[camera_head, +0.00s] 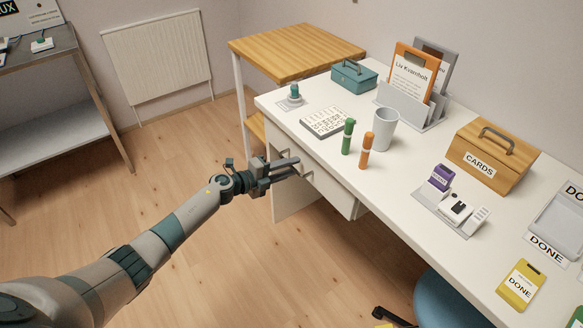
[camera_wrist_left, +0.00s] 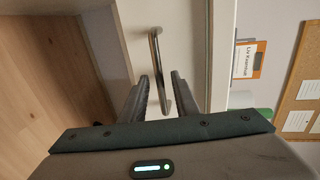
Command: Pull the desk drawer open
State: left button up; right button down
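The white desk (camera_head: 405,190) stands at the right in the head view. Its drawer front (camera_head: 330,192) faces my left arm, and no clear gap shows around it. A metal bar handle (camera_wrist_left: 155,60) on the drawer front shows in the left wrist view. My left gripper (camera_head: 298,166) is at the drawer front, fingers pointing at it. In the left wrist view the gripper (camera_wrist_left: 162,88) is open, with one finger on each side of the handle's near end. I cannot tell whether either finger touches the bar. My right gripper is out of view.
A blue chair (camera_head: 450,300) is at the lower right. The floor left of the desk is clear.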

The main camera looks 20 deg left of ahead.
pick_arm(q)
jog(key=shift+w+d, duration=0.25)
jog(key=shift+w, duration=0.05)
grip_shut()
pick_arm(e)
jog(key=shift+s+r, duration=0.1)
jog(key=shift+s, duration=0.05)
